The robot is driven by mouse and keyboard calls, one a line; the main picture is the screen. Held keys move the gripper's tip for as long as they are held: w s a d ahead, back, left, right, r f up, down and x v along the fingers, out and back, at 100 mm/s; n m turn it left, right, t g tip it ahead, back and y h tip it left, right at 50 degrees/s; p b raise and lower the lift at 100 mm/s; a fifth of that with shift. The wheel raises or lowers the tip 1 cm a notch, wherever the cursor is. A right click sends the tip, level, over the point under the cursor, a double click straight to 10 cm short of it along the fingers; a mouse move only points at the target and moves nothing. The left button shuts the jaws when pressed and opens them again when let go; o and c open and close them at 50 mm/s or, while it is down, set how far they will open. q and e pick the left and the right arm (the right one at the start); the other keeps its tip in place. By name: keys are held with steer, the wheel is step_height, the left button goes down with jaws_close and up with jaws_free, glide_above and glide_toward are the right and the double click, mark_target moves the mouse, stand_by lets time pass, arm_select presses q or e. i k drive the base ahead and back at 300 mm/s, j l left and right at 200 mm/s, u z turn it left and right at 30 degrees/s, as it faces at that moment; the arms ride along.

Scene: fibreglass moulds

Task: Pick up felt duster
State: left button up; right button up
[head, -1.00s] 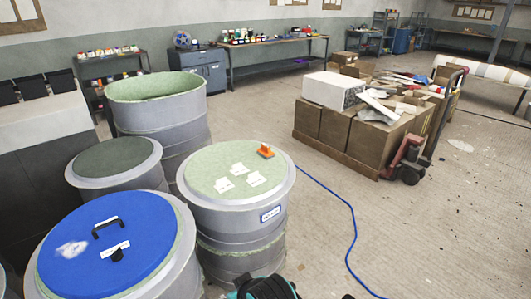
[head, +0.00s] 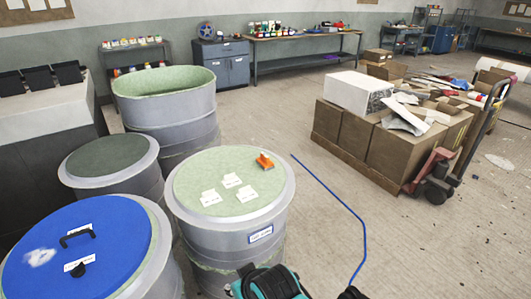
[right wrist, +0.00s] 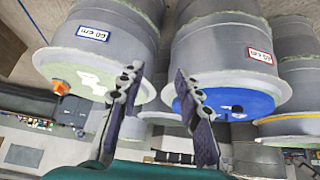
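A small orange block-like object with a paler underside (head: 264,161), probably the felt duster, lies on the pale green top of a grey drum-shaped mould (head: 232,186), near its far right edge. It also shows upside down in the right wrist view (right wrist: 60,87), on the left mould's green face. My right gripper (right wrist: 158,78) has its two dark fingers spread apart with nothing between them, well short of the moulds. A teal and black part of my arm (head: 268,283) shows at the bottom of the head view. My left gripper is not in view.
Three white cards (head: 231,181) lie on the green top. A blue-lidded mould (head: 108,238) with a black handle stands at left, with other grey moulds behind. Stacked boxes (head: 370,140) stand right. A blue hose (head: 335,195) crosses otherwise open floor.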

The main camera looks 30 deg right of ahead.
mark_target(264, 162)
steer(key=l+u, duration=0.2)
steer(key=l, duration=0.25)
steer(key=l+u, duration=0.15)
steer(key=l, duration=0.3)
steer(key=l+u, duration=0.2)
steer(key=l, duration=0.25)
steer(key=l+u, duration=0.2)
steer(key=l, duration=0.2)
steer(key=k+l+u, duration=0.2)
steer(key=l, duration=0.25)
steer(key=l+u, duration=0.15)
steer(key=l, duration=0.25)
steer(key=k+l+u, duration=0.2)
steer(key=l, duration=0.2)
steer(key=k+l+u, duration=0.2)
steer(key=l, duration=0.2)
